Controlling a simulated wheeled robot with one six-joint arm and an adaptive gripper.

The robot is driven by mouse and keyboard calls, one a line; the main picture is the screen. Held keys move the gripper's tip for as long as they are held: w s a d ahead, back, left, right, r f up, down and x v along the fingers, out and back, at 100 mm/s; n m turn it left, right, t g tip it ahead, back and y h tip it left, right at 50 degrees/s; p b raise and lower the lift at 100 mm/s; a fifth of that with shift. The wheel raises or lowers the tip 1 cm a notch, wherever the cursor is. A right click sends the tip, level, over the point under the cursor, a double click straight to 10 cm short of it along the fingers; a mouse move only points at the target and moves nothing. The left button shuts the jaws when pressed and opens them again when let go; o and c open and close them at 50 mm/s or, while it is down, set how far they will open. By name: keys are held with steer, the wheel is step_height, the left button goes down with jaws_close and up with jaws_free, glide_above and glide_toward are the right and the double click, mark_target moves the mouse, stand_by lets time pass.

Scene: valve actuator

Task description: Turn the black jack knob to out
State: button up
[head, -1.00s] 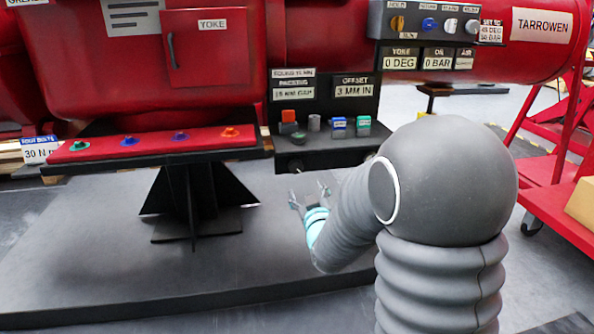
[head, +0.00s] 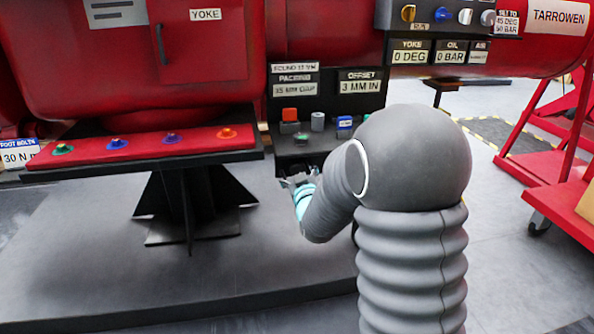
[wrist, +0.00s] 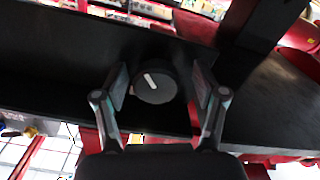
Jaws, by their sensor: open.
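The black jack knob (wrist: 155,83) is a round dial with a white pointer line, on the dark front face of the shelf in the wrist view. The line leans to the upper left. My gripper (wrist: 160,88) is open, with one finger on each side of the knob; I cannot tell whether either finger touches it. In the head view my gripper (head: 297,181) is at the front face below the shelf, and the knob is mostly hidden there. The offset display (head: 361,87) reads 3 MM IN.
A red tray (head: 140,146) with several coloured knobs stands to the left. A red trolley (head: 540,165) is at the right.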

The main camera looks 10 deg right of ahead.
steer(key=shift+d, duration=0.2)
steer(key=c, duration=1.2)
steer(key=shift+o, duration=0.2)
